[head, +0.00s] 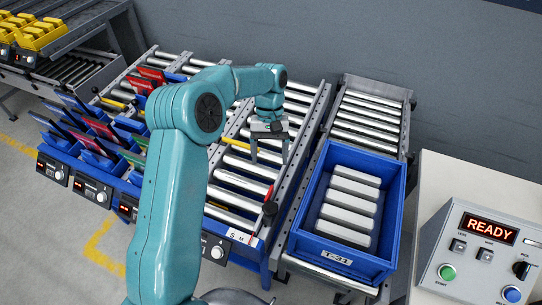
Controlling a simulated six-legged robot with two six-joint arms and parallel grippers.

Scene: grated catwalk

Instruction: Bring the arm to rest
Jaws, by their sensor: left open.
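My left arm (165,210) is teal. It rises from the bottom of the head view, bends at a high elbow and reaches right and away. My left gripper (269,158) points down over the middle roller conveyor (236,183). Its two grey fingers are apart, and I see nothing held between them. The gripper is to the left of the blue crate (398,207). How high it is above the rollers is hard to tell. The arm hides part of the conveyor and the blue bins behind it. My right gripper is not in view.
The blue crate holds several pale bars (348,203) on a right-hand conveyor (370,118). A control box (476,255) reading READY stands at far right. Blue bins (85,160) with coloured folders are at left. Yellow bins (35,35) sit at upper left. A grey wall closes the back.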

